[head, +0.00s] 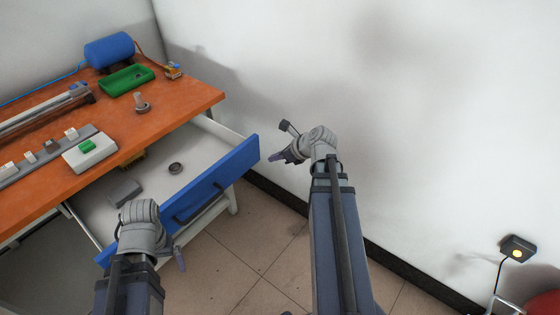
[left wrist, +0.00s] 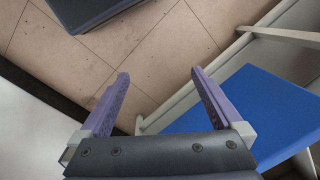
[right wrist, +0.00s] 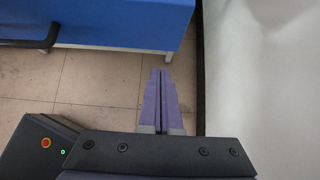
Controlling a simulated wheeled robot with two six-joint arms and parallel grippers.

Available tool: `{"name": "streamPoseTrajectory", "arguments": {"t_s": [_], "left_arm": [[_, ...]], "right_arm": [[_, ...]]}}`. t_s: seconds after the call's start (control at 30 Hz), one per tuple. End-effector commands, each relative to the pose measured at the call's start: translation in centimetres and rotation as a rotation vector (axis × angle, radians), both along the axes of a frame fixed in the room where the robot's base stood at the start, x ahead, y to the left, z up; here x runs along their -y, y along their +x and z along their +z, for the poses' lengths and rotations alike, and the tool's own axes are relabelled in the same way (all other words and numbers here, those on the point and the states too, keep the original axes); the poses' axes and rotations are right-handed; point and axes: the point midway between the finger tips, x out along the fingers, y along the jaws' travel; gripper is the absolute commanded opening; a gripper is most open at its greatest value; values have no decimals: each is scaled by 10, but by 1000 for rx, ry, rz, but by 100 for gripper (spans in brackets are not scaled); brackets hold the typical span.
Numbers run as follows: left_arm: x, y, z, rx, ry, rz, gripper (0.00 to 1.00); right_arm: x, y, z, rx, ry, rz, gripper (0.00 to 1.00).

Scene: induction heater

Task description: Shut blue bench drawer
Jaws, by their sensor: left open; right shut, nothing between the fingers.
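The blue-fronted bench drawer (head: 222,177) is pulled out from under the orange bench top, showing its pale interior. Its dark bar handle (head: 200,203) is on the front; part of it shows in the right wrist view (right wrist: 30,43). My left gripper (head: 180,258) is open and empty in front of the drawer's left part, whose left end it partly hides. In the left wrist view its fingers (left wrist: 155,85) are apart beside a blue panel (left wrist: 240,110). My right gripper (head: 277,157) is shut and empty, just off the drawer front's right end; its fingers (right wrist: 160,85) touch each other.
A grey block (head: 125,192) and a dark ring (head: 175,168) lie in the drawer. The bench top (head: 185,100) holds a blue tank (head: 109,49), a green tray (head: 126,80) and a white box with a green button (head: 90,150). A white wall (head: 400,120) stands close on the right.

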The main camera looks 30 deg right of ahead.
Motion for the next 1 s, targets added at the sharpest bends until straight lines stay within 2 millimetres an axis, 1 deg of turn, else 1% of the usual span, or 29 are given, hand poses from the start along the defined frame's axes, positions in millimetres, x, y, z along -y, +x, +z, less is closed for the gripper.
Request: {"name": "streamPoseTrajectory", "arguments": {"t_s": [0.03, 0.23, 0.3, 0.5, 0.7, 1.0], "left_arm": [[0, 0, -15, 0, 0, 0, 100], [0, 0, -39, 0, 0, 0, 100], [0, 0, -32, 0, 0, 0, 100], [0, 0, -32, 0, 0, 0, 100], [0, 0, -32, 0, 0, 0, 100], [0, 0, -32, 0, 0, 0, 100]], "right_arm": [[-2, 9, -15, 0, -1, 4, 0], [-11, 33, -40, 0, -2, 3, 0], [-15, 44, -32, 0, -1, 3, 0], [-22, 63, -32, -1, -1, 2, 0], [-25, 68, -32, 0, -2, 1, 0], [-25, 68, -32, 0, -2, 1, 0]]}}
